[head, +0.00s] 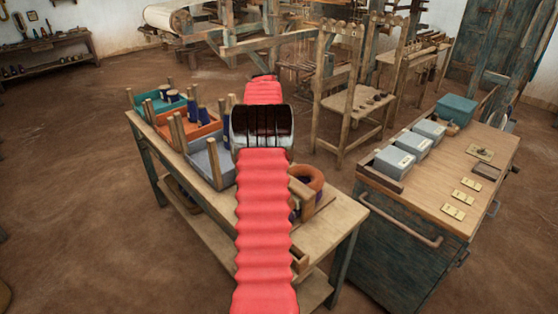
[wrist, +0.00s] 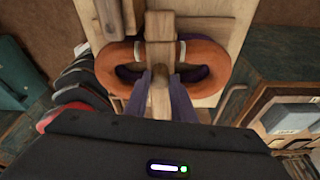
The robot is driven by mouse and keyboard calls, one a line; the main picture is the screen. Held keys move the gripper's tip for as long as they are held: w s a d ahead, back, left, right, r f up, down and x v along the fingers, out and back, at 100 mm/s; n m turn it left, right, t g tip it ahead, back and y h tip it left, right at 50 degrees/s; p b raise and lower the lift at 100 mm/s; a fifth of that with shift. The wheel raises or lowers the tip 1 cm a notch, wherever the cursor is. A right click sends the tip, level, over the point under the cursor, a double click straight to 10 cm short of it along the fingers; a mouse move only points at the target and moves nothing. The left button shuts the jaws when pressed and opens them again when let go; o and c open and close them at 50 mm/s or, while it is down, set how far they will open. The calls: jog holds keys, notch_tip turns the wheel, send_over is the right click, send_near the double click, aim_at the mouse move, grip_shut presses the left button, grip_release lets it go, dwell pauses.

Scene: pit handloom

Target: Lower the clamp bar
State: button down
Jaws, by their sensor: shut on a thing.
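In the wrist view, a wooden bar (wrist: 159,28), which looks like the clamp bar, runs down the middle over a brown-orange coil (wrist: 207,68). The coil shows on both sides of the bar. My gripper (wrist: 160,78) has its two dark purple fingers on either side of the bar's near end and is shut on it. In the head view the coil (head: 308,177) sits at the right part of the wooden bench, beside my red arm. My arm hides the gripper and most of the bar there. I cannot tell how far the bar is from the coil.
The bench (head: 330,222) also carries teal, orange and grey trays (head: 213,158) with upright pegs and dark blue spools. To the right stands a cabinet (head: 430,190) with grey boxes and brass plates on top. A wooden rack (head: 350,100) stands behind. Floor is open at left.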

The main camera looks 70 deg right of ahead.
jog(key=c, duration=1.8)
grip_release()
jog(key=shift+s+d+f, duration=0.2)
jog(key=shift+f, duration=0.1)
jog(key=o, duration=0.3)
jog(key=shift+w+a+r, duration=0.1)
jog(key=shift+w+r, duration=0.05)
jog(key=shift+w, duration=0.05)
jog(key=shift+r, duration=0.15)
jog(key=shift+v, duration=6.7)
